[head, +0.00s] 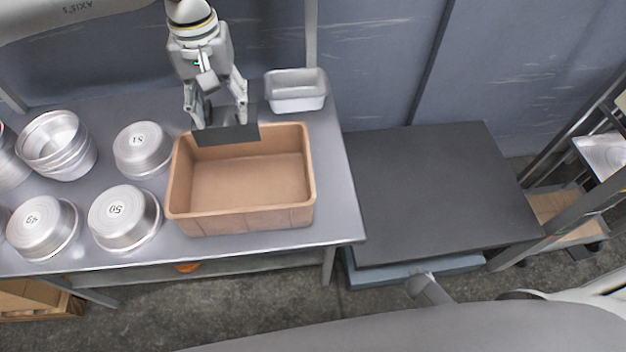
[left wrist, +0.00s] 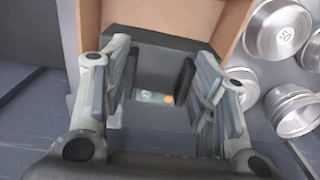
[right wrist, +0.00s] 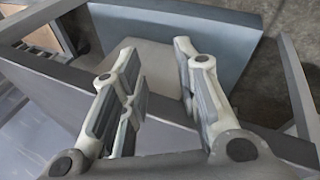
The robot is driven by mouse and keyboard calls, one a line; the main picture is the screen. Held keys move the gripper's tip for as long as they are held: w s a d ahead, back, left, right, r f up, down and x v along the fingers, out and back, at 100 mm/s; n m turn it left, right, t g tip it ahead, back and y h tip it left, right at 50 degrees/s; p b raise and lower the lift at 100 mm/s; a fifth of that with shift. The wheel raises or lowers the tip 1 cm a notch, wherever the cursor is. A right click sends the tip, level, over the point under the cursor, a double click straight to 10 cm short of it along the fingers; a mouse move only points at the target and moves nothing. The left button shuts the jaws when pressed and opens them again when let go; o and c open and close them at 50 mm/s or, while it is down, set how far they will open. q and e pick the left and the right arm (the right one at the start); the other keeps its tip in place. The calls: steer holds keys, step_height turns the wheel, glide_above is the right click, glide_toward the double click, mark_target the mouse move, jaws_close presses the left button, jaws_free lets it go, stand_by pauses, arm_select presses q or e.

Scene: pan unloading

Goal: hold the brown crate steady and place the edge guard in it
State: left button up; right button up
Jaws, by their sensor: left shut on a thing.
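The brown crate (head: 240,222) stands open and empty-looking on the grey metal table. My left gripper (head: 222,116) is at the crate's back rim, shut on the dark grey edge guard (head: 226,134). The guard hides the left part of the back rim; whether it touches the crate I cannot tell. In the left wrist view the edge guard (left wrist: 158,72) spans between the fingers, with the crate (left wrist: 178,16) just beyond. My right gripper (right wrist: 160,82) is open and empty in the right wrist view, away from the crate.
Upturned round pans (head: 125,218) and a stack of pans (head: 58,145) stand left of the crate. A silver loaf pan (head: 296,92) stands behind it at the right. A lower dark table (head: 440,190) to the right is bare. A rack (head: 590,150) stands far right.

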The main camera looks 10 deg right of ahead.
steer(key=w+d+r+m+t+h, duration=0.1)
steer(key=w+d+r+h, duration=0.2)
steer(key=w+d+r, duration=0.6)
steer(key=w+d+r+m+t+h, duration=0.1)
steer(key=w+r+m+h, duration=0.1)
steer(key=w+r, duration=0.5)
steer(key=w+r+m+t+h, duration=0.1)
steer(key=w+r+t+h, duration=0.1)
steer(key=r, duration=0.9)
steer(key=w+d+r+m+t+h, duration=0.1)
steer(key=w+r+m+h, duration=0.1)
steer(key=w+r, duration=0.5)
steer(key=a+r+m+t, duration=0.1)
steer(key=a+r+t, duration=0.1)
steer(key=a+r, duration=0.5)
steer(key=n+t+y, duration=0.3)
steer(key=n+y, duration=0.1)
steer(key=y, duration=0.9)
glide_toward(307, 157)
steer(key=x, duration=1)
steer(key=shift+f, duration=0.3)
